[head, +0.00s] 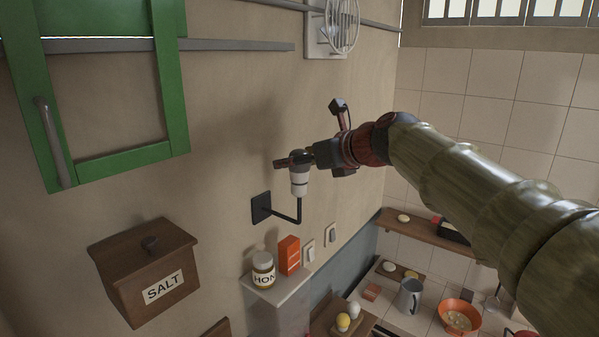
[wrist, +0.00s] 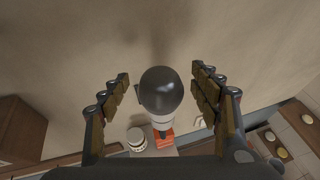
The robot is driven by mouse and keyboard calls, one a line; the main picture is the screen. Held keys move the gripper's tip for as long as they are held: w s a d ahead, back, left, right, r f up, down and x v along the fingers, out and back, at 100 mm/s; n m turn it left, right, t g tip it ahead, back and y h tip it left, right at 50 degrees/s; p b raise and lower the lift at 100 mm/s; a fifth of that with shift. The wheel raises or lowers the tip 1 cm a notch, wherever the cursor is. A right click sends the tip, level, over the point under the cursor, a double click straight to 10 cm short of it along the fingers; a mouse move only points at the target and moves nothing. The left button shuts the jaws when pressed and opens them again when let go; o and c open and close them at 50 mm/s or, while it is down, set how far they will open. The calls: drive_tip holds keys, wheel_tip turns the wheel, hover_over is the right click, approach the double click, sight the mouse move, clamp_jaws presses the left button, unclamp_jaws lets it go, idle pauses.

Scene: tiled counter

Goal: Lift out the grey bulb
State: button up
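The grey bulb (wrist: 161,88) is dark, round and smooth, in the middle of the wrist view. It sits in a white lamp holder (head: 299,185) on a black wall bracket (head: 262,207), which bends up from the wall in the head view. My gripper (head: 290,160) is at the top of the holder, reaching in from the right. In the wrist view its fingers (wrist: 160,76) are open, one on each side of the bulb, with a gap on both sides. In the head view the fingers largely hide the bulb.
The wall is close behind the bulb. Below stand a honey jar (head: 263,269) and an orange box (head: 289,255) on a small shelf. A salt box (head: 145,270) and a green cabinet (head: 110,90) hang at left. A fan (head: 342,25) is above.

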sight(298, 149)
drive_tip(key=shift+w+f, duration=0.1)
drive_tip(key=c, duration=1.2)
drive_tip(key=shift+c, duration=0.2)
drive_tip(key=shift+r, duration=0.2)
drive_tip(key=shift+r, duration=0.3)
wheel_tip(298, 149, up, 2)
drive_tip(key=shift+r, duration=0.1)
drive_tip(key=r+b+v, duration=0.1)
drive_tip(key=v, duration=0.7)
drive_tip(key=a+r+b+v, duration=0.1)
drive_tip(key=r+v, duration=0.1)
drive_tip(key=v, duration=0.6)
drive_tip(key=shift+r, duration=0.45)
drive_tip(key=shift+w, duration=0.1)
